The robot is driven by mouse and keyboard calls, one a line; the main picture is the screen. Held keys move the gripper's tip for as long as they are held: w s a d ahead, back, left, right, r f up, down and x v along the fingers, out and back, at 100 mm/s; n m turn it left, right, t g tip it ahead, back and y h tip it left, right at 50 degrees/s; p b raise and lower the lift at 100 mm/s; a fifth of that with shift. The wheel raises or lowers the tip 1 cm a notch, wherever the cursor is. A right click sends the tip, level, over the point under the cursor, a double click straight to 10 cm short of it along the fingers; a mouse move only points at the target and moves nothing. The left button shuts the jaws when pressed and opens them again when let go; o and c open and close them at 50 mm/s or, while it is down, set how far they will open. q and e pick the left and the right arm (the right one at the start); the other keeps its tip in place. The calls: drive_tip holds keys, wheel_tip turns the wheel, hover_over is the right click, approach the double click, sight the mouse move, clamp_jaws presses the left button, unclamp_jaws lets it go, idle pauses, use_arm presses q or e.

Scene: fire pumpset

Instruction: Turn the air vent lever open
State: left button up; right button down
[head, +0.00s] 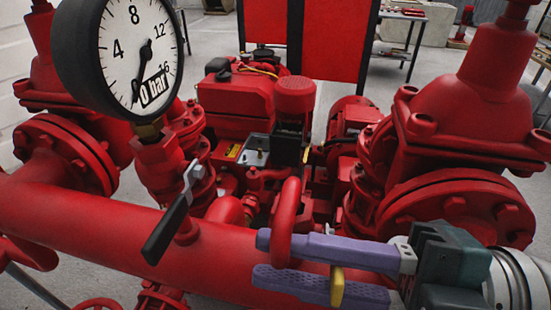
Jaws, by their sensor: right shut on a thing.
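My right gripper (262,258) comes in from the right, with two purple fingers on either side of a small yellow lever (337,288). The fingers are shut on this lever, and only its end shows between and over the lower finger. I take it to be the air vent lever. A curved red vent pipe (287,212) rises at the upper finger and bends over just behind it. The lever's pivot and valve body are hidden by the fingers. My left gripper is not in view.
A large red pipe (100,225) runs across the front, behind the fingers. A pressure gauge (137,52) reading near 0 bar stands at upper left, with a black-handled lever (168,230) below it. A bulky red flanged valve (455,130) stands close above my right gripper.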

drive_tip(key=shift+w+r+m+p, duration=0.15)
drive_tip(key=shift+r+m+p, duration=0.15)
drive_tip(key=shift+m, duration=0.3)
drive_tip(key=c, duration=0.7)
unclamp_jaws()
drive_tip(key=shift+c, duration=0.2)
